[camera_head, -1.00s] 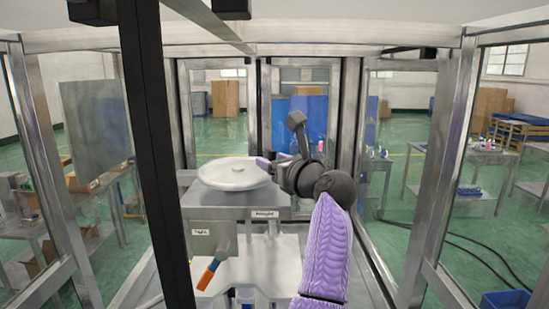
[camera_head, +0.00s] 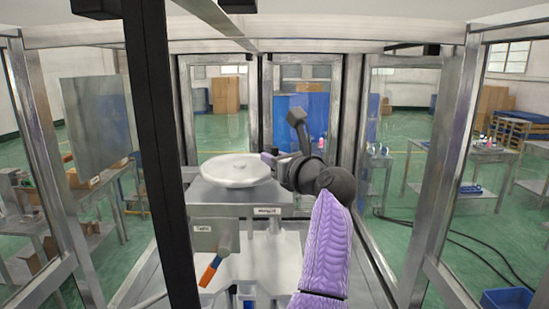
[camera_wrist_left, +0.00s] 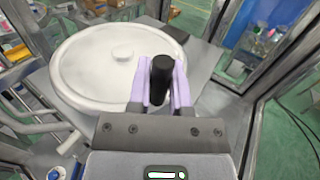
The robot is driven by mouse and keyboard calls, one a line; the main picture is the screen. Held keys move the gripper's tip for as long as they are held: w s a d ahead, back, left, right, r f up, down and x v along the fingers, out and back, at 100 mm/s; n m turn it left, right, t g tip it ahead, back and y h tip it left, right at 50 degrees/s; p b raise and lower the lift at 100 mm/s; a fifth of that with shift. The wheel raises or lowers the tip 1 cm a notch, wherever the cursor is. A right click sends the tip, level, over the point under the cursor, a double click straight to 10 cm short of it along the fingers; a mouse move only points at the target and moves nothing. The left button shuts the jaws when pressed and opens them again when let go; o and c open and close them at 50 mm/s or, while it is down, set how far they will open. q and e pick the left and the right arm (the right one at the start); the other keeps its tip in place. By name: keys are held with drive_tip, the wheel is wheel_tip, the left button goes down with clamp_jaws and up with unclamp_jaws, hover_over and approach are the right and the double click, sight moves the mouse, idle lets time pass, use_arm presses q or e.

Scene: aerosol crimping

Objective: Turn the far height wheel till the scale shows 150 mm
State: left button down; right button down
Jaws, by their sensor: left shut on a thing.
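The height wheel (camera_head: 232,172) is a pale, flat disc with a raised hub, lying level on top of a grey metal housing. In the left wrist view the wheel (camera_wrist_left: 95,72) fills the left and middle, with an upright black handle (camera_wrist_left: 162,70) at its right edge. My left gripper (camera_head: 268,158) reaches over the wheel's right rim. In the wrist view its purple fingers (camera_wrist_left: 160,88) are closed on the black handle, one on each side. No millimetre scale can be read in these views. My right gripper is not in view.
The grey housing (camera_head: 230,211) carries small labels, and an orange-tipped lever (camera_head: 210,271) hangs at its front. Metal frame posts and clear panels surround the machine. A dark upright post (camera_head: 158,150) stands close on the left. Side tables stand outside the enclosure.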

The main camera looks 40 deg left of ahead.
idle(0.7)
use_arm(q)
drive_tip(key=shift+w+a+f+n+g+b, duration=0.15)
drive_tip(key=shift+w+n+g+b, duration=0.35)
drive_tip(key=shift+b, duration=0.65)
drive_tip(key=shift+r+n+g+y, duration=0.2)
drive_tip(key=shift+n+g+y, duration=0.1)
drive_tip(key=shift+g, duration=0.4)
drive_tip(key=c, duration=0.6)
unclamp_jaws()
